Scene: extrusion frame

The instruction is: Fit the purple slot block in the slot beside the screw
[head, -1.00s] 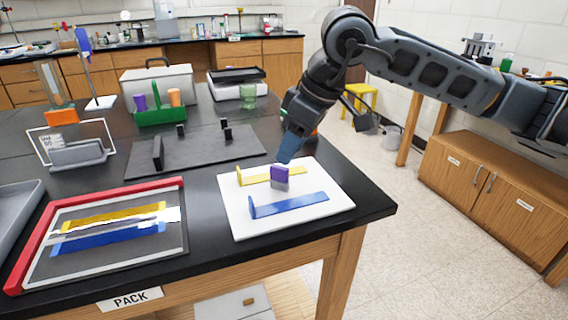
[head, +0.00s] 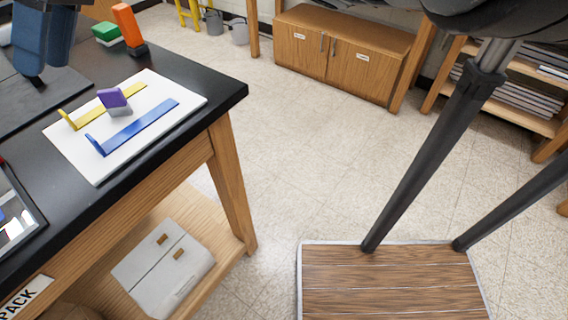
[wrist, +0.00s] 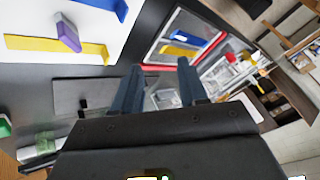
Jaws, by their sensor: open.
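The purple slot block (head: 113,98), with a grey lower part, stands on a white board (head: 176,121) between a yellow strip (head: 130,95) and a blue strip (head: 140,125). In the wrist view the purple block (wrist: 68,38) shows at the upper left. My gripper (head: 36,74) is left of the board in the head view, above the dark plate, apart from the block. In the wrist view its two fingers (wrist: 160,72) are spread with nothing between them. I cannot make out the slot or the screw in these frames.
The dark plate (head: 38,105) lies left of the board. An orange-and-black piece (head: 129,30) and a green holder (head: 106,32) stand behind the board. A red-edged tray (wrist: 194,38) shows in the wrist view. The table's right edge is close to the board; open floor lies beyond.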

